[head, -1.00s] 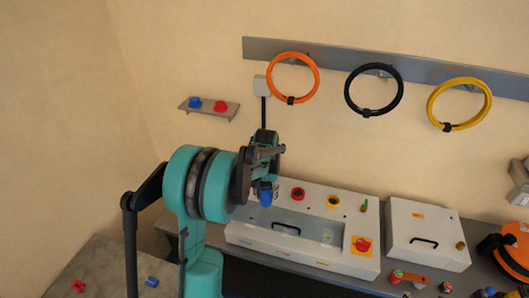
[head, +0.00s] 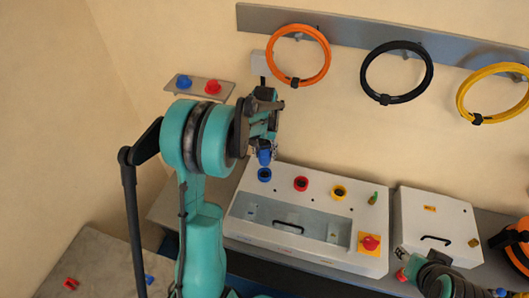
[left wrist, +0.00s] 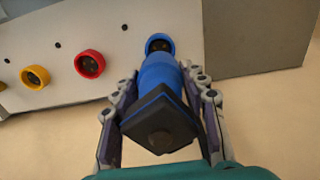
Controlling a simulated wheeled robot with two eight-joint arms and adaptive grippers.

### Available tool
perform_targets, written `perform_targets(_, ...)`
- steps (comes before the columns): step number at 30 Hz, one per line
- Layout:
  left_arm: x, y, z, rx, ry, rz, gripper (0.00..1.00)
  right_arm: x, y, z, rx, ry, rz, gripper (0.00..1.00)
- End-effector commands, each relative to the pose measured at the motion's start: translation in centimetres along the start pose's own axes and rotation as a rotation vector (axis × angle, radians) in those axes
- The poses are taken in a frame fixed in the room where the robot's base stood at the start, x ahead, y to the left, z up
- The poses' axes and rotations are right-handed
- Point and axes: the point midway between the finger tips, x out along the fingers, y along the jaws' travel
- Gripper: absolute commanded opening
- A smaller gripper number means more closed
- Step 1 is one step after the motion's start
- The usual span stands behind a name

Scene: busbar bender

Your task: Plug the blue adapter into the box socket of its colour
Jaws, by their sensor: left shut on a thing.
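My left gripper (head: 264,145) is shut on the blue adapter (head: 264,157) and holds it just above the blue socket (head: 265,174) on the white box (head: 240,215). In the left wrist view, the gripper fingers (left wrist: 160,110) flank the adapter (left wrist: 160,75). Its dark square back faces the camera and its blue end points at the blue socket (left wrist: 159,43). The adapter overlaps the lower socket rim there; I cannot tell whether they touch.
The red socket (head: 301,184) and yellow socket (head: 339,193) sit beside the blue one. A red knob (head: 370,242) is on the box front. A second white box (head: 437,222) stands to the right. A wall shelf (head: 226,91) holds blue and red parts behind my left arm.

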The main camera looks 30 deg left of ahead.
Motion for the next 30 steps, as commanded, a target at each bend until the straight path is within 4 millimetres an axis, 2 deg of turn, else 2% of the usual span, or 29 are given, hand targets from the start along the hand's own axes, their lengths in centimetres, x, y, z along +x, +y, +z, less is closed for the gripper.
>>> perform_targets(18, 5.3, 0.0, 0.0, -0.002, 0.000, 0.000, 0.09, 3.6, 0.0, 2.6, 0.000, 0.000, 0.000, 0.40)
perform_targets(30, 5.8, 0.0, 0.0, -0.002, 0.000, 0.000, 0.09, 3.9, 0.0, 2.8, 0.000, 0.000, 0.000, 0.40)
